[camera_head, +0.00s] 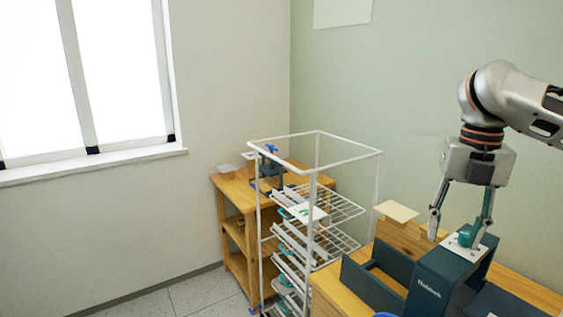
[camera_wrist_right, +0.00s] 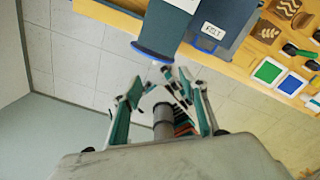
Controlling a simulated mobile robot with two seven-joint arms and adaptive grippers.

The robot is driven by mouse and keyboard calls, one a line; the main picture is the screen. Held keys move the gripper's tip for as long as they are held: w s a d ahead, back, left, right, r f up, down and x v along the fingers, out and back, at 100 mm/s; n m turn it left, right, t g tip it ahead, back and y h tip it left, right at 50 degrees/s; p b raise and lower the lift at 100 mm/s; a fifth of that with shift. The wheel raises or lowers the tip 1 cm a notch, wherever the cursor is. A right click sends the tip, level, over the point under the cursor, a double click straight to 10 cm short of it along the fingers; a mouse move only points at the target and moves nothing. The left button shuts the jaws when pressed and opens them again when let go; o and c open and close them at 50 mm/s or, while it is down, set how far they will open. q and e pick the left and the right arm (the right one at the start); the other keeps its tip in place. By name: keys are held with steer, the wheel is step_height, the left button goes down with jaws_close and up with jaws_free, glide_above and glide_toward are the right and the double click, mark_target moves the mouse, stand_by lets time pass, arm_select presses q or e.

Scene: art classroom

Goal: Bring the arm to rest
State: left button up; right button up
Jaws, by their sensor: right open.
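My right gripper (camera_head: 452,233) comes in from the upper right of the head view, pointing down with its fingers spread. It is over a dark teal box (camera_head: 440,278) with white lettering on the wooden bench. A small white and teal piece (camera_head: 466,238) shows at the box's top by the right finger; I cannot tell whether they touch. In the right wrist view the fingers (camera_wrist_right: 162,75) are apart, with nothing visibly clamped between them. My left gripper is in neither view.
A white wire rack (camera_head: 318,220) with several shelves stands left of the wooden bench (camera_head: 525,290). A wooden shelf unit (camera_head: 236,225) is behind it. An open dark tray (camera_head: 362,285) sits beside the teal box. The wrist view shows a FELT-labelled box (camera_wrist_right: 215,30).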

steer(key=w+a+f+m+t+y, duration=0.3)
steer(key=a+f+m, duration=0.4)
steer(key=a+f, duration=0.9)
steer(key=w+a+f+m+t+y, duration=0.15)
steer(key=a+f+m+y, duration=0.45)
steer(key=a+f, duration=1.1)
steer(key=s+d+f+m+t+h, duration=0.5)
steer(key=s+d+f+m+h, duration=0.2)
steer(key=s+d+f+m, duration=0.6)
steer(key=s+d+f, duration=0.5)
steer(key=s+f, duration=0.1)
steer(key=shift+s+d+t, duration=0.2)
steer(key=shift+d+t, duration=0.05)
steer(key=shift+t, duration=0.1)
